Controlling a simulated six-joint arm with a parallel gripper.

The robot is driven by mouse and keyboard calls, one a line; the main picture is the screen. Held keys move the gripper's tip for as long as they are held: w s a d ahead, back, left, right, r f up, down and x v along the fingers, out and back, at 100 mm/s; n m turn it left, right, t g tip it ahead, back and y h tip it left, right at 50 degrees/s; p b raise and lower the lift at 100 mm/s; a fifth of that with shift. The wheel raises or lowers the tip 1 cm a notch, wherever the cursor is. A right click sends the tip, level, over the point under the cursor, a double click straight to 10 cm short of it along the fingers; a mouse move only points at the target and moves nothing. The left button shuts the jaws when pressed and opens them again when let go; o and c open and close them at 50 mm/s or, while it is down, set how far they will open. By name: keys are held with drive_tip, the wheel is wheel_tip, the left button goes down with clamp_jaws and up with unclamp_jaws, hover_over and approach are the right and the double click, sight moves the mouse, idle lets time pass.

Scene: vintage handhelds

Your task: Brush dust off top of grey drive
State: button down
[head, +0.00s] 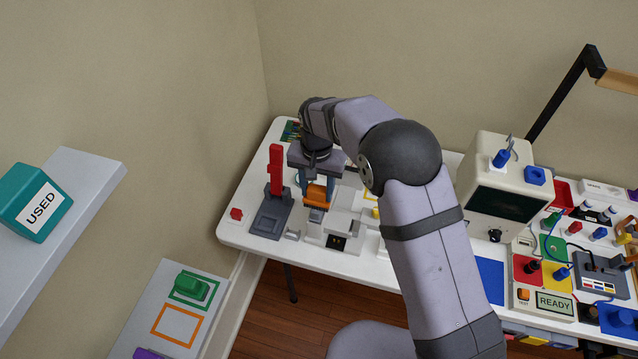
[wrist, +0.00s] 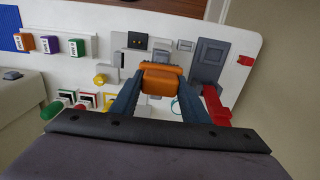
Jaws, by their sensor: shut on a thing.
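My gripper (head: 316,187) is pointing down at the left part of the white table. In the wrist view its two blue-grey fingers (wrist: 161,88) are shut on an orange block-like piece (wrist: 163,77), which also shows in the head view (head: 317,195). Bristles and dust are not discernible. A dark grey base (head: 271,217) with an upright red lever (head: 276,168) stands to the left.
A small red block (head: 236,214) lies near the table's left edge. A cream monitor (head: 506,185) and coloured panels stand right of my arm. A shelf with a teal "USED" box (head: 37,203) is at far left. My arm hides the table's middle.

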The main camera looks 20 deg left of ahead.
drive_tip(key=shift+s, duration=0.35)
drive_tip(key=shift+w+f+p, duration=0.15)
drive_tip(key=shift+w+p, duration=0.15)
drive_tip(key=shift+w, duration=2.55)
drive_tip(key=shift+s, duration=0.2)
drive_tip(key=shift+s, duration=2.65)
drive_tip(key=shift+w, duration=0.1)
drive_tip(key=shift+w, duration=2.7)
drive_tip(key=shift+s, duration=0.1)
drive_tip(key=shift+s, duration=2.75)
